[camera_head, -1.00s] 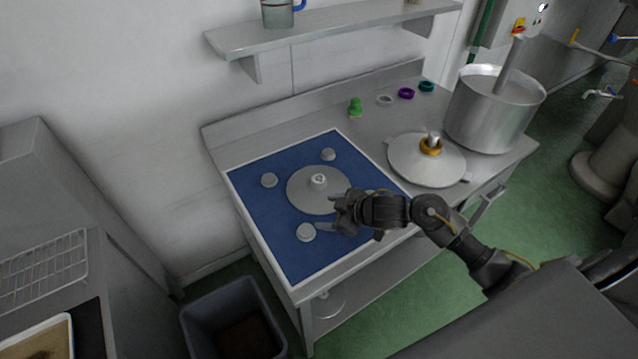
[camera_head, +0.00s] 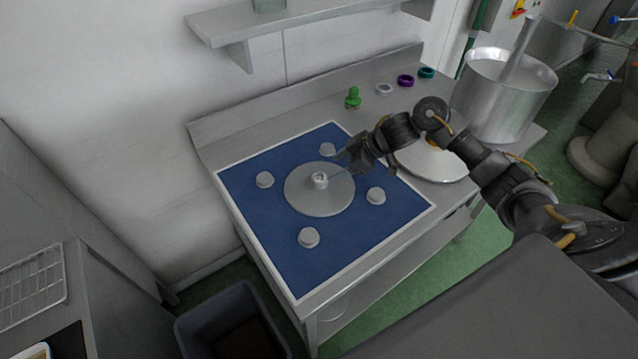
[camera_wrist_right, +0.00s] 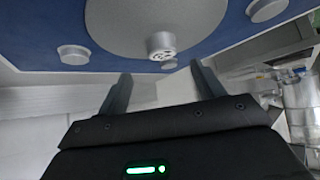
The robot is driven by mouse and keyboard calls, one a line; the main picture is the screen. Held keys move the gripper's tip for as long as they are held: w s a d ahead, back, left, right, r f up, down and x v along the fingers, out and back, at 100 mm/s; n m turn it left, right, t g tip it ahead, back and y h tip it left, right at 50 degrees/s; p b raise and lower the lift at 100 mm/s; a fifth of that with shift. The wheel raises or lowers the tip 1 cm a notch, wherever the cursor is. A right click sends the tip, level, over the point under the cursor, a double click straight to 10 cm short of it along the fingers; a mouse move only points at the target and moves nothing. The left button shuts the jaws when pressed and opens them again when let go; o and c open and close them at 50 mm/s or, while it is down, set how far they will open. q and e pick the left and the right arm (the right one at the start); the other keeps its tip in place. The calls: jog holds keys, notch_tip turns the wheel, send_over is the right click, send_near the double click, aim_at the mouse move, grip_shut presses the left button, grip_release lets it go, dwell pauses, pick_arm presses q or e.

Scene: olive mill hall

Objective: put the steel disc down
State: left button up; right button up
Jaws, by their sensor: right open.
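The steel disc (camera_head: 306,198) is a flat grey plate with a short round knob at its centre. It lies flat on the blue mat (camera_head: 262,227), among several small grey round pegs. In the right wrist view the disc (camera_wrist_right: 120,25) fills the top middle, its knob pointing toward the fingers. My right gripper (camera_head: 341,164) is open and empty at the disc's right back side, its fingertips near the knob. In the wrist view the right gripper (camera_wrist_right: 162,82) has its fingers spread, with the knob just beyond the gap between them. My left gripper is not in view.
The mat covers the left part of a steel table. A green knob piece (camera_head: 353,98), grey, purple (camera_head: 405,81) and teal rings stand behind. A round lid (camera_head: 432,163), partly hidden by my arm, and a steel pot (camera_head: 503,98) are right. A shelf (camera_head: 300,22) hangs above.

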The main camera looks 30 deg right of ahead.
aim_at(319, 176)
jog(key=shift+w+a+f, duration=0.2)
jog(key=shift+a+f, duration=0.1)
jog(key=shift+a, duration=0.1)
jog(key=shift+a+f, duration=0.2)
jog(key=p+x, duration=0.1)
jog(key=x, duration=0.2)
jog(key=shift+w+a+f+p, duration=0.15)
jog(key=shift+f+p, duration=0.2)
jog(key=shift+w+a+f, duration=0.15)
jog(key=shift+a+f, duration=0.1)
jog(key=shift+f, duration=0.05)
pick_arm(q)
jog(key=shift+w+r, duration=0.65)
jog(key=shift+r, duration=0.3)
pick_arm(e)
jog(key=c, duration=1.4)
jog(key=shift+o, duration=0.2)
jog(key=shift+r, duration=0.1)
